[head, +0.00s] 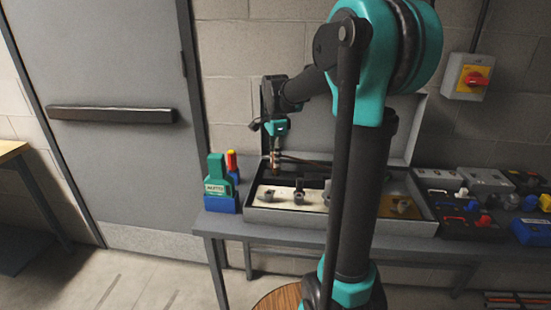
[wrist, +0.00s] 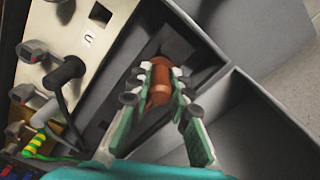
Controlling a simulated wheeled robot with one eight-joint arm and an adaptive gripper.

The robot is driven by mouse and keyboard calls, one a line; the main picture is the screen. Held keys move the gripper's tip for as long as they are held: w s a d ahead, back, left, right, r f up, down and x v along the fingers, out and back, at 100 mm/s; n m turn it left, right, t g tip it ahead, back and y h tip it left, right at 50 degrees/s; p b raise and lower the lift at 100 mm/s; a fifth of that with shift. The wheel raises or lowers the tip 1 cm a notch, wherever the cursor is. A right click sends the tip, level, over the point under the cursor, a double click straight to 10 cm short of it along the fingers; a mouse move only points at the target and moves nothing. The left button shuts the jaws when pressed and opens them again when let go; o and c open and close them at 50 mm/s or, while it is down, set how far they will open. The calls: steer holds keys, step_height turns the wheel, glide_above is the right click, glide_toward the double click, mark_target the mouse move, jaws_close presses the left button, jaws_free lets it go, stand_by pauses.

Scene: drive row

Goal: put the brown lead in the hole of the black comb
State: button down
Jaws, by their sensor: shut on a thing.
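The brown lead (wrist: 160,88) is a copper-brown cylinder in the wrist view. My gripper (wrist: 156,98), with green fingers and grey pads, is shut on it. A wider reddish-brown part shows just beyond the fingertips. In the head view my gripper (head: 275,148) points down above the left back part of the open grey case, and the lead (head: 274,160) shows small below it. I cannot pick out the black comb or its hole for certain. A black lever-like part (wrist: 66,72) stands on the cream panel, left of my gripper in the wrist view.
The open grey case (head: 340,221) holds a cream panel (head: 268,194) with several knobs; its lid stands up behind. A green and blue item (head: 217,187) stands left of it. A yellow-green striped lead (wrist: 38,142) shows in the wrist view.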

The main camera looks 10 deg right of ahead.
steer(key=shift+f, duration=1.6)
steer(key=c, duration=1.3)
jaws_free()
step_height(320, 180, up, 12)
steer(key=shift+r, duration=0.1)
